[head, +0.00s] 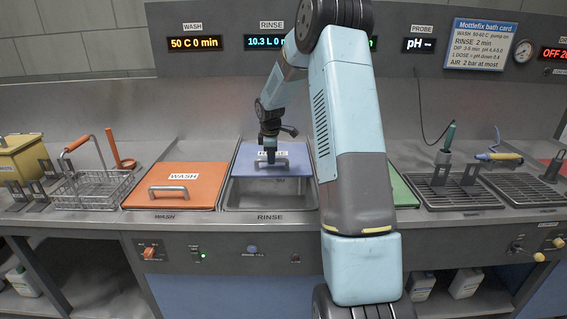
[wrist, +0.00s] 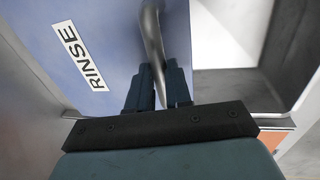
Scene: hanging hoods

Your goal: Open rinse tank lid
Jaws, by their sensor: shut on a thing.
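The blue rinse tank lid (head: 298,162) covers the back part of the rinse tank (head: 270,195), and the front of the tank is uncovered. Whether the lid is slid back or tilted up is hard to tell. My gripper (head: 270,157) is over the lid and shut on its metal handle (wrist: 152,35). In the wrist view, the gripper fingers (wrist: 160,82) close around the handle's lower end. The lid with its RINSE label (wrist: 115,35) is to the left there, and the tank's pale interior (wrist: 225,45) shows to the right.
The orange wash lid (head: 150,197) lies shut on the left, with a wire basket (head: 92,190) beyond it. A green lid (head: 402,192) is to the right, partly behind my arm. Slatted drain racks (head: 450,193) lie farther right. A control panel (head: 225,252) runs below the tanks.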

